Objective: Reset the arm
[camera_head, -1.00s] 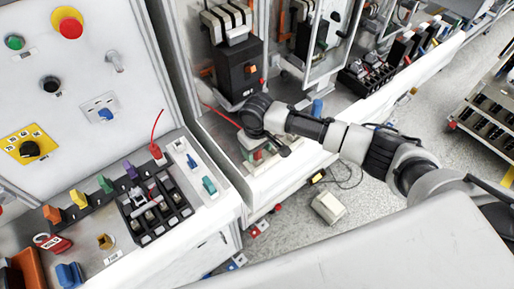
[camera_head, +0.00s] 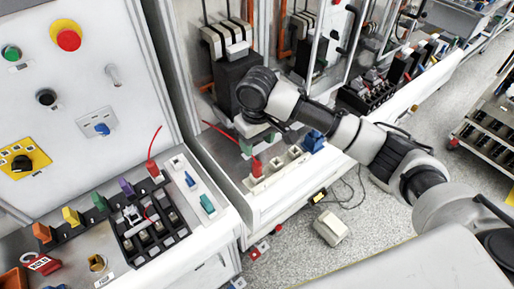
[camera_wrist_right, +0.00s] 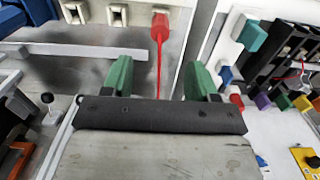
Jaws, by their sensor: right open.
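My right arm reaches in from the right in the head view, over the bench of the middle cabinet. My right gripper (camera_head: 256,132) points down beside a row of sockets and a red plug (camera_head: 256,166); its wrist partly hides it. In the right wrist view my right gripper (camera_wrist_right: 158,80) has its two green fingers spread wide, with nothing held between them. The red plug (camera_wrist_right: 160,24) with its red lead shows beyond the fingertips, apart from them. My left gripper is in neither view.
A control panel with a red button (camera_head: 67,38) stands at left. Below it is a bench with coloured blocks and a black breaker block (camera_head: 149,222). A black switch unit (camera_head: 229,80) stands just behind my wrist. A pale box (camera_head: 330,228) lies on the otherwise mostly open floor.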

